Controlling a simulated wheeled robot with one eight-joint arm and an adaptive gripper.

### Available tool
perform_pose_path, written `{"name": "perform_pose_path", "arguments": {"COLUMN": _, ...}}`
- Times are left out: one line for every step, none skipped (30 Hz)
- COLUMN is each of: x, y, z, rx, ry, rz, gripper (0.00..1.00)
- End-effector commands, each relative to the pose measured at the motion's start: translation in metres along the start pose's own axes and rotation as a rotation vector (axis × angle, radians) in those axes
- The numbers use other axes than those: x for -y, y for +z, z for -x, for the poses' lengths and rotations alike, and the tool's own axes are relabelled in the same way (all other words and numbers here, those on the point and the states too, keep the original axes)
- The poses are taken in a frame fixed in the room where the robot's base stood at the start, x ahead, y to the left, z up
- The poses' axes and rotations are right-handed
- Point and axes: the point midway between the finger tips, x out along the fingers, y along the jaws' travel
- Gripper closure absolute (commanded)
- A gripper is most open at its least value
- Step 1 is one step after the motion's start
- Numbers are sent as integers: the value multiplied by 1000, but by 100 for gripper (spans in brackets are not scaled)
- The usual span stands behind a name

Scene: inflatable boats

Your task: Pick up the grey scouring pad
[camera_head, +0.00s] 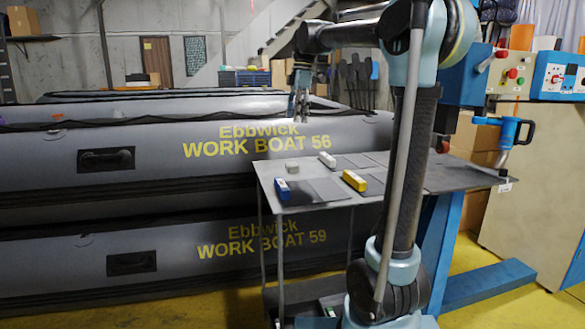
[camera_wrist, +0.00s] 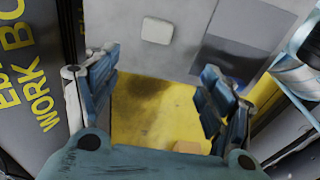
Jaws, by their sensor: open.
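The grey scouring pad (camera_head: 292,166) looks like a small pale rounded block, lying flat near the far left part of the grey table (camera_head: 320,199). In the wrist view the pad (camera_wrist: 157,30) shows at the top, beyond my fingertips and not between them. My gripper (camera_head: 298,118) hangs pointing down, above and apart from the pad, by the table's far side. In the wrist view my gripper (camera_wrist: 160,80) is open and empty, with yellow floor showing between the fingers.
On the table are a blue-and-white block (camera_head: 282,190), a yellow-and-white block (camera_head: 355,181), a white block (camera_head: 333,160) and several dark flat squares. Grey inflatable boats (camera_head: 60,170) are stacked behind and left. A blue tool (camera_head: 510,130) stands at the table's right end.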

Motion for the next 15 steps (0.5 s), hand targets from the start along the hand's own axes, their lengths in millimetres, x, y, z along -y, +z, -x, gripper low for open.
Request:
{"name": "perform_pose_path", "arguments": {"x": 0, "y": 0, "z": -4, "rx": 0, "ry": 0, "rz": 0, "gripper": 25}}
{"name": "perform_pose_path", "arguments": {"x": 0, "y": 0, "z": -7, "rx": 0, "ry": 0, "rz": 0, "gripper": 25}}
{"name": "perform_pose_path", "arguments": {"x": 0, "y": 0, "z": -12, "rx": 0, "ry": 0, "rz": 0, "gripper": 25}}
{"name": "perform_pose_path", "arguments": {"x": 0, "y": 1, "z": -17, "rx": 0, "ry": 0, "rz": 0, "gripper": 25}}
{"name": "perform_pose_path", "arguments": {"x": 0, "y": 1, "z": -22, "rx": 0, "ry": 0, "rz": 0, "gripper": 25}}
{"name": "perform_pose_path", "arguments": {"x": 0, "y": 1, "z": -29, "rx": 0, "ry": 0, "rz": -1, "gripper": 25}}
{"name": "perform_pose_path", "arguments": {"x": 0, "y": 1, "z": -35, "rx": 0, "ry": 0, "rz": -1, "gripper": 25}}
{"name": "perform_pose_path", "arguments": {"x": 0, "y": 1, "z": -40, "rx": 0, "ry": 0, "rz": -1, "gripper": 25}}
{"name": "perform_pose_path", "arguments": {"x": 0, "y": 1, "z": -47, "rx": 0, "ry": 0, "rz": -1, "gripper": 25}}
{"name": "perform_pose_path", "arguments": {"x": 0, "y": 1, "z": -52, "rx": 0, "ry": 0, "rz": -1, "gripper": 25}}
{"name": "perform_pose_path", "arguments": {"x": 0, "y": 1, "z": -58, "rx": 0, "ry": 0, "rz": -1, "gripper": 25}}
{"name": "perform_pose_path", "arguments": {"x": 0, "y": 1, "z": -65, "rx": 0, "ry": 0, "rz": -2, "gripper": 25}}
{"name": "perform_pose_path", "arguments": {"x": 0, "y": 1, "z": -70, "rx": 0, "ry": 0, "rz": -2, "gripper": 25}}
{"name": "perform_pose_path", "arguments": {"x": 0, "y": 1, "z": -75, "rx": 0, "ry": 0, "rz": -2, "gripper": 25}}
{"name": "perform_pose_path", "arguments": {"x": 0, "y": 1, "z": -82, "rx": 0, "ry": 0, "rz": -2, "gripper": 25}}
